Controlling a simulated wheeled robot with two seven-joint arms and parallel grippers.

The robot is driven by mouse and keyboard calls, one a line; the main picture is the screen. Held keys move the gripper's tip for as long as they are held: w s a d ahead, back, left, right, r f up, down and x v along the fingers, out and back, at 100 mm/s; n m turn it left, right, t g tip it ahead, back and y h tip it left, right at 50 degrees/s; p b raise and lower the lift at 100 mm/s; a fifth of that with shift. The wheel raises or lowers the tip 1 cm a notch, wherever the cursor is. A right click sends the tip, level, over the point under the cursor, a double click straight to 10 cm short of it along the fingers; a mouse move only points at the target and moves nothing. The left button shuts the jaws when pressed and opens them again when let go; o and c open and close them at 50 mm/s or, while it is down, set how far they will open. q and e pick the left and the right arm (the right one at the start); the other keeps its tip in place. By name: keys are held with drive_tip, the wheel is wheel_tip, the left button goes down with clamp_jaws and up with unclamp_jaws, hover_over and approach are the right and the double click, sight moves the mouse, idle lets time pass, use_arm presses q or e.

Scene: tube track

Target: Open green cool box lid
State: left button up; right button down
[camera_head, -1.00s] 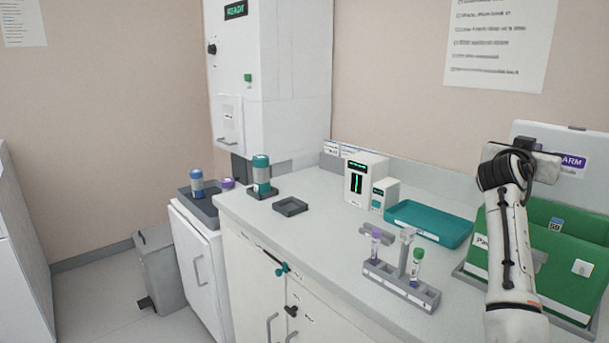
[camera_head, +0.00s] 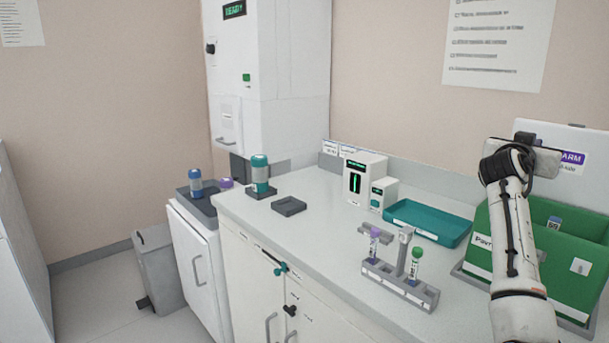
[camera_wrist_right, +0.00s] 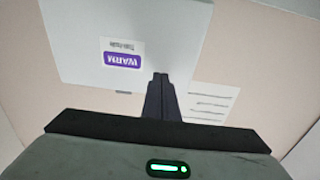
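The green box (camera_head: 492,258) stands on the counter at the right in the head view, with a white label on its front. My right gripper (camera_head: 526,139) is raised over the back of the box, in front of a white panel marked WARM (camera_head: 571,158). In the right wrist view its dark fingers (camera_wrist_right: 160,90) are together with nothing visible between them, and the WARM panel (camera_wrist_right: 80,30) shows upside down beyond. My left gripper is not in view.
A grey tube rack (camera_head: 398,283) with a purple-capped and a green-capped tube stands left of the green box. A teal tray (camera_head: 428,221) and white devices (camera_head: 364,181) are behind it. A small dark tray (camera_head: 289,206) sits farther left on the counter.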

drive_tip(key=v, duration=1)
drive_tip(key=shift+b, duration=0.4)
drive_tip(key=shift+s, duration=0.1)
